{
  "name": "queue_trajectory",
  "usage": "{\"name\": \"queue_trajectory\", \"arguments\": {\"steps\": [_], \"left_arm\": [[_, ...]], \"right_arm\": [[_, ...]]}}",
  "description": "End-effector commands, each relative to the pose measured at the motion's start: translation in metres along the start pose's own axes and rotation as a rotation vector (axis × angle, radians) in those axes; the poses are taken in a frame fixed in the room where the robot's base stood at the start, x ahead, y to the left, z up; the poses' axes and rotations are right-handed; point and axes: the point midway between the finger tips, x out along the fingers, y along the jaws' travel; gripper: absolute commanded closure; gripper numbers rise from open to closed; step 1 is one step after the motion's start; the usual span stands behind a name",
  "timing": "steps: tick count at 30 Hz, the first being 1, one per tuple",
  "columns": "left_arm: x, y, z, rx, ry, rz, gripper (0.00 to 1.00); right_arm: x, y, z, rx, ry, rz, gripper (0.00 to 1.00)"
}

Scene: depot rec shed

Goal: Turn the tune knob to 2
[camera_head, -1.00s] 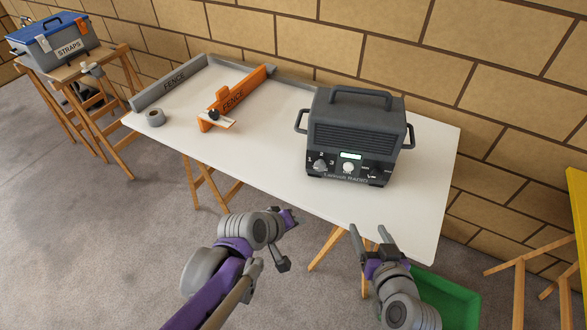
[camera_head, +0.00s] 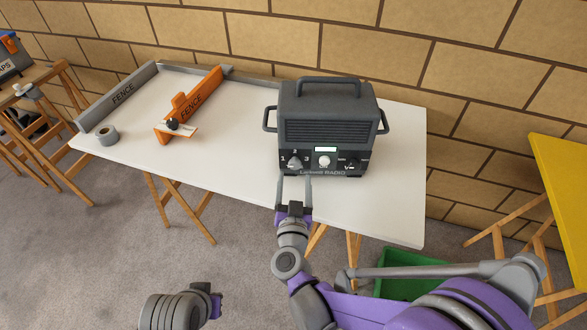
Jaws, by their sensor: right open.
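The dark grey radio (camera_head: 328,115) stands on the white table with its front facing me. At the left of its front panel is a grey knob (camera_head: 294,163) with the marks 1, 2 and 3 around it; I take it as the tune knob. Which mark it points to is too small to tell. My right gripper (camera_head: 294,178) is open and empty, its two fingers pointing at the panel just below this knob. I cannot tell whether they touch the radio. My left gripper (camera_head: 216,302) is low in the picture, away from the table, and its jaws do not show clearly.
A paler knob (camera_head: 323,161) sits beside the tune knob, under a lit display (camera_head: 325,149). A green crate (camera_head: 405,285) is below.

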Motion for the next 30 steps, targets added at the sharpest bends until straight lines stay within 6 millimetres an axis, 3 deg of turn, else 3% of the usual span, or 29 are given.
{"name": "queue_trajectory", "arguments": {"steps": [7,19,30], "left_arm": [[0.001,0.000,0.000,-0.001,0.000,0.000,1.00],[0.001,0.000,0.000,-0.002,0.000,0.001,1.00],[0.001,0.000,0.000,-0.002,0.000,0.001,1.00]], "right_arm": [[0.036,0.000,0.000,-0.001,0.000,0.000,0.28],[0.044,0.000,0.000,0.000,-0.001,-0.001,0.28],[0.044,0.000,0.000,0.000,-0.001,-0.001,0.93]]}}
